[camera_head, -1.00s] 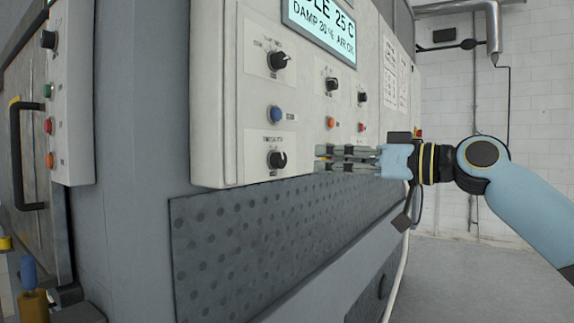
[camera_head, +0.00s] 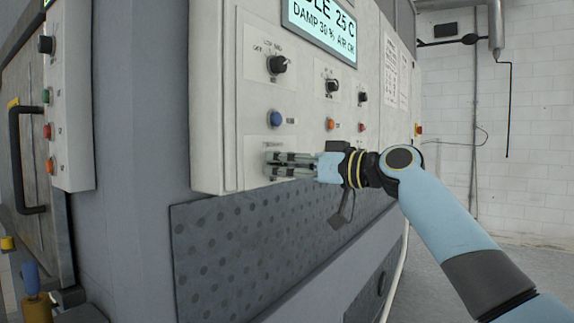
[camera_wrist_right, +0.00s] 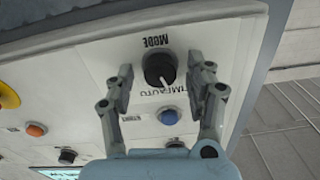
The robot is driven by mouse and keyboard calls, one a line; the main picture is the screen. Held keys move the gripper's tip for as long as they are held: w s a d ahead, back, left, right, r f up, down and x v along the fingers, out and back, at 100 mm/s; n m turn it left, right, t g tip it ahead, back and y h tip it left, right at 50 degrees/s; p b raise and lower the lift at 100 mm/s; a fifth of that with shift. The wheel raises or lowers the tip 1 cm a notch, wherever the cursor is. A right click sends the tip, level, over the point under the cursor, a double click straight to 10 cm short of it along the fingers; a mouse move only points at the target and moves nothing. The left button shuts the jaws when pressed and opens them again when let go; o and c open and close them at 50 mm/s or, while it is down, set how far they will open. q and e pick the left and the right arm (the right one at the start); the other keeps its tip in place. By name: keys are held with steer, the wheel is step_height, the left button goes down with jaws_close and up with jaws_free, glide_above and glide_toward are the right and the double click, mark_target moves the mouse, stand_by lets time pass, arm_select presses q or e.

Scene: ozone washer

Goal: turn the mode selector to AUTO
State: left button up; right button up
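The mode selector is a black round knob (camera_wrist_right: 158,68) on the light panel, with an upside-down MODE label beside it in the right wrist view. Its white pointer line points down and slightly right there, towards small lettering that includes AUTO; which position it marks I cannot tell exactly. My right gripper (camera_wrist_right: 167,73) is open, with one finger on either side of the knob and visible gaps to it. In the head view my right gripper (camera_head: 270,165) is at the panel's lower left and hides the knob. My left gripper is not in view.
A blue button (camera_head: 276,119) sits just above the gripper, and another black knob (camera_head: 277,65) above that. Orange button (camera_head: 331,125) and further controls lie to the right. A display (camera_head: 320,30) is at the top. A dotted dark panel (camera_head: 235,255) lies below.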

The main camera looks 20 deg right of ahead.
jaws_close()
steer(key=m+p, duration=0.1)
steer(key=m, duration=0.2)
steer(key=shift+m+p, duration=0.9)
steer(key=shift+m, duration=1.6)
steer(key=shift+o, duration=0.4)
jaws_free()
